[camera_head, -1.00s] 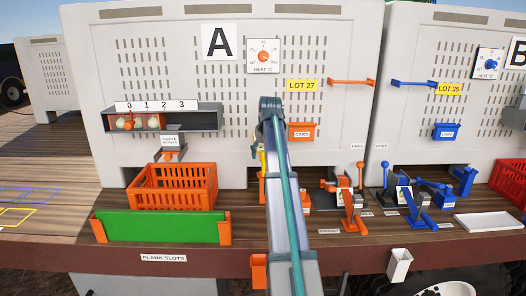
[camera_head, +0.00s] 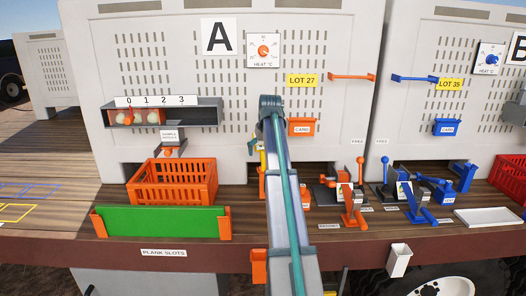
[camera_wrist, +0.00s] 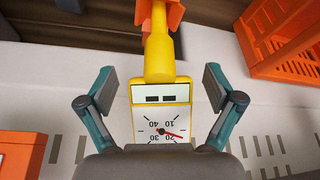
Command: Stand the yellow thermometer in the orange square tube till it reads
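The yellow thermometer (camera_wrist: 157,61) is between my fingers in the wrist view, its white dial appearing upside down and its red needle pointing between 10 and 20. In the head view only a slim yellow part (camera_head: 262,158) shows beside my arm. My gripper (camera_wrist: 160,92) is open, with a gap on both sides of the thermometer's head. An orange piece (camera_wrist: 144,12) meets the far end of the yellow stem; I cannot tell whether the stem sits inside it. In the head view an orange square tube (camera_head: 259,267) hangs on the deck's front edge, partly beside my arm.
An orange crate (camera_head: 172,194) and a green plank (camera_head: 161,221) lie left of my arm. Orange levers (camera_head: 352,205) and blue levers (camera_head: 416,205) stand to the right. A grey wall with dial A (camera_head: 263,50) rises behind. A white tube (camera_head: 399,260) hangs on the front edge.

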